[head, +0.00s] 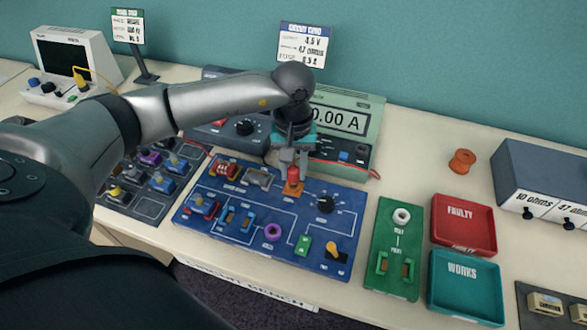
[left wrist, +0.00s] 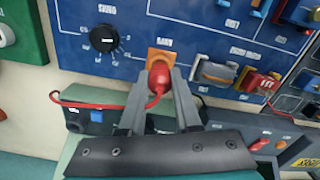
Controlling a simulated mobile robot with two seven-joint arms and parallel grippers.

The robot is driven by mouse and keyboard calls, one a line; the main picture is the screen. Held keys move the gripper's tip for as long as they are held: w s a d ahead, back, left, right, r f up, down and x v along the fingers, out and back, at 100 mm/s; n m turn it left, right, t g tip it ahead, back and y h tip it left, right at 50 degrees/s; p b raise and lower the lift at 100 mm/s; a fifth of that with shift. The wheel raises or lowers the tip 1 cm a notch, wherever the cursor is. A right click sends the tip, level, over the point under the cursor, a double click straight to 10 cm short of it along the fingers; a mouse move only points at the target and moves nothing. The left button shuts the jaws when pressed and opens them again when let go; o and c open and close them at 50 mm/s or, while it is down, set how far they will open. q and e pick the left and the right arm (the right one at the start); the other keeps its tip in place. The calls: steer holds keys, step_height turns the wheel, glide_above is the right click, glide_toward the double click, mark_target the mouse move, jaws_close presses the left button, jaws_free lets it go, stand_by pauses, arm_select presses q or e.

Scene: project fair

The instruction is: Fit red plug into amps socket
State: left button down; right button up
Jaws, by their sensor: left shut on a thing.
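My left gripper (head: 292,172) points down over the blue circuit board (head: 225,235) and is shut on the red plug (head: 293,175). The plug also shows between the fingers in the left wrist view (left wrist: 158,76), with a red lead (left wrist: 130,106) running from it. It stands at the orange socket (head: 292,189) at the board's back edge, which also shows in the left wrist view (left wrist: 161,56). The plug overlaps the socket, and I cannot tell how deep it sits. The socket's label is too small to read surely. My right gripper is out of view.
The green meter (head: 345,120) reading 0.00 A stands close behind the gripper. The dial (head: 326,204) is right of the socket and a lamp-like red part (head: 222,169) is left. A green test board (head: 396,245) and red (head: 463,222) and teal (head: 465,287) trays lie right.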

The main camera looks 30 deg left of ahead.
arm_select(q)
steer(key=shift+f+b, duration=0.9)
steer(key=shift+f, duration=0.05)
stand_by(1.1)
steer(key=shift+c, duration=0.2)
jaws_free()
stand_by(0.3)
steer(key=shift+r, duration=0.1)
steer(key=shift+r+p, duration=2.5)
steer(key=shift+r, duration=1.45)
